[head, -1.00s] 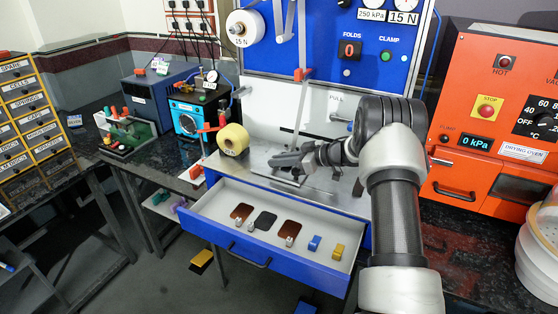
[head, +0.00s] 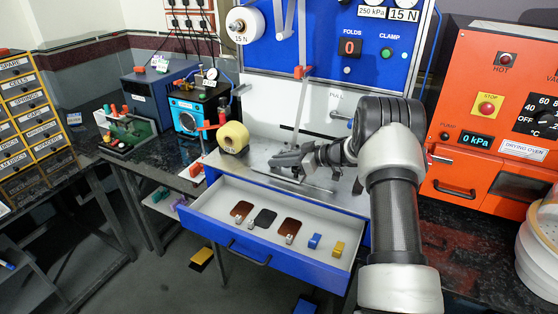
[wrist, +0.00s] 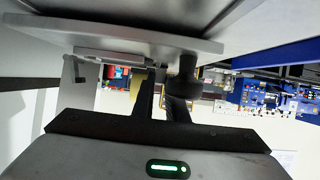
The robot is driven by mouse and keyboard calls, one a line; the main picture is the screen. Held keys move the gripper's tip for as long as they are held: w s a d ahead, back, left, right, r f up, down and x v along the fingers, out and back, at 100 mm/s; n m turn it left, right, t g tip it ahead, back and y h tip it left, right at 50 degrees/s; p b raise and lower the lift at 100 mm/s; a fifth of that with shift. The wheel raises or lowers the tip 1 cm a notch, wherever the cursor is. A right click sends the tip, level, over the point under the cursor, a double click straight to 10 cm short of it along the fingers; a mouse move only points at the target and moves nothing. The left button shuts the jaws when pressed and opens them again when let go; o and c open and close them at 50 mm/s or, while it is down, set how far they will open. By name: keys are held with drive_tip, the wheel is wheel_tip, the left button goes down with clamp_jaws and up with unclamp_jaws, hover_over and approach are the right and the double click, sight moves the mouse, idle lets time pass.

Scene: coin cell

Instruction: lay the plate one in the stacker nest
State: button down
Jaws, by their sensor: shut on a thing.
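Three flat plates lie in the open blue drawer: a brown one (head: 242,208), a dark one (head: 265,218) and another brown one (head: 290,227). I cannot tell which is plate one. My gripper (head: 286,161) is above the metal worktop behind the drawer, apart from these plates. In the wrist view its dark fingers (wrist: 163,100) are shut around or against a dark knob-like part (wrist: 185,78), close under a pale slab (wrist: 120,32). What exactly is held is hard to see. I cannot make out the stacker nest for certain; my arm hides part of the worktop.
The drawer (head: 250,251) also holds a blue block (head: 314,241) and a yellow block (head: 337,249). A yellow roll (head: 232,137) stands left of my gripper. A thin upright lever (head: 300,105) rises behind it. The orange oven (head: 495,110) stands right.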

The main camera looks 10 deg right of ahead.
drive_tip(key=c, duration=1.7)
unclamp_jaws()
